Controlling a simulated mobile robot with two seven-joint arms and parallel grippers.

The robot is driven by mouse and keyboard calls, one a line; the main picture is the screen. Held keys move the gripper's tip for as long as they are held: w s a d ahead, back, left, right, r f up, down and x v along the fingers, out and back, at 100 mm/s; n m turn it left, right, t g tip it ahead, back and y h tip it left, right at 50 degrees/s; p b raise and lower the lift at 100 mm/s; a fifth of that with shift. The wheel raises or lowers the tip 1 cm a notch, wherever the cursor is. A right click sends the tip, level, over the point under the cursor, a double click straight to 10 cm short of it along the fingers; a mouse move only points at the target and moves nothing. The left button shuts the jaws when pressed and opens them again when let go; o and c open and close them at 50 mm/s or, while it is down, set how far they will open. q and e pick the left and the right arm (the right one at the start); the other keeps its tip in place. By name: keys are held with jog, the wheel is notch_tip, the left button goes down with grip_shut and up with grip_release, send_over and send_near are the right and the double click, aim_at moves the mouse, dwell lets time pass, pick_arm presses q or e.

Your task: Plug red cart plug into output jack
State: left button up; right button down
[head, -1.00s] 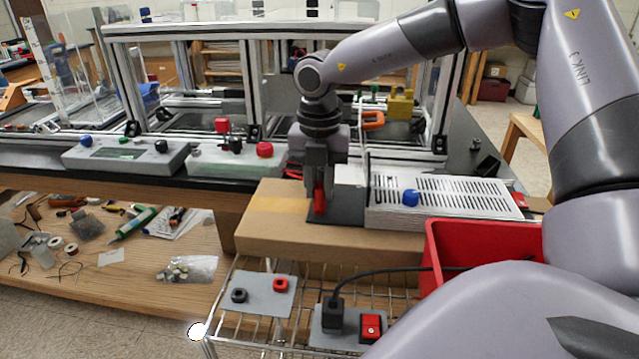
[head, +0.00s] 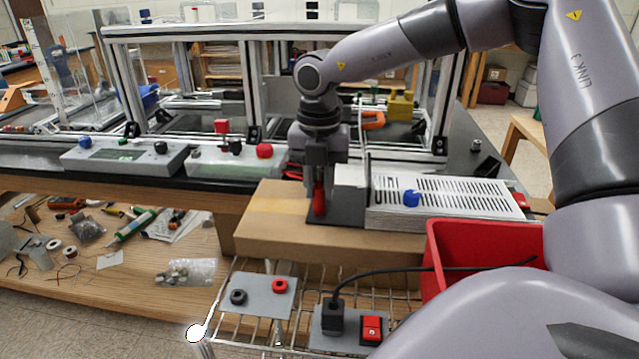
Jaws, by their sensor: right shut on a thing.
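My right gripper (head: 319,190) points straight down and is shut on a red plug (head: 319,203). The plug is upright, at the left end of a dark plate (head: 350,216) on a wooden block. I cannot tell whether its lower end touches the plate or sits in a jack. No output jack shows clearly here; the gripper and plug may hide it. A white slotted box (head: 455,205) with a blue knob stands right of the plate. My left gripper is not in view.
Below the wooden block (head: 330,238) is a wire cart (head: 245,333) with a grey plate (head: 262,305) bearing black and red rings. A black plug with a cable (head: 333,318), a red switch (head: 371,328) and a red bin (head: 480,240) are nearby. Metal framing (head: 195,30) stands behind.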

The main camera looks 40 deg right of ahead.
aim_at(319, 186)
jog(key=shift+w+b, duration=0.1)
jog(key=shift+b, duration=0.2)
jog(key=c, duration=0.9)
grip_release()
jog(key=shift+o, duration=0.2)
jog(key=shift+r, duration=0.1)
jog(key=shift+r, duration=3.5)
